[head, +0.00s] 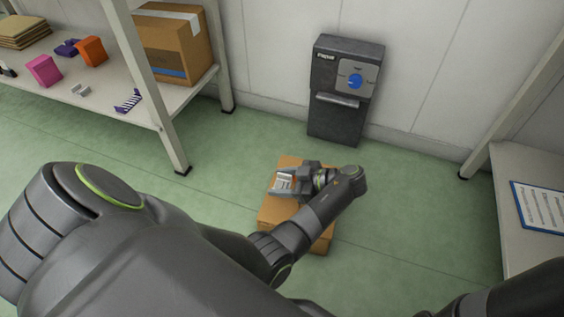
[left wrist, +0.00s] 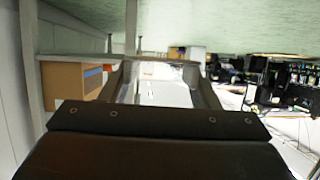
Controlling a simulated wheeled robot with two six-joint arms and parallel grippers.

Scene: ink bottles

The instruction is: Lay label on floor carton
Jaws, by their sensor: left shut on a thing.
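The floor carton (head: 268,212) is a brown box on the green floor in the middle of the head view, partly hidden by my left arm and gripper. My left gripper (head: 290,181) is over the carton's far part, shut on a white label (head: 283,184) with dark print. In the left wrist view the pale label (left wrist: 160,93) shows between the two fingers of the gripper (left wrist: 163,85). I cannot tell whether the label touches the carton top. My right gripper is out of view.
A dark wall unit (head: 342,119) with a blue knob stands behind the carton. A shelf (head: 190,92) at the left carries a large taped box (head: 172,45) and small coloured items. At the right, a bench (head: 510,180) holds a blue-edged sheet (head: 541,205). Floor around the carton is clear.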

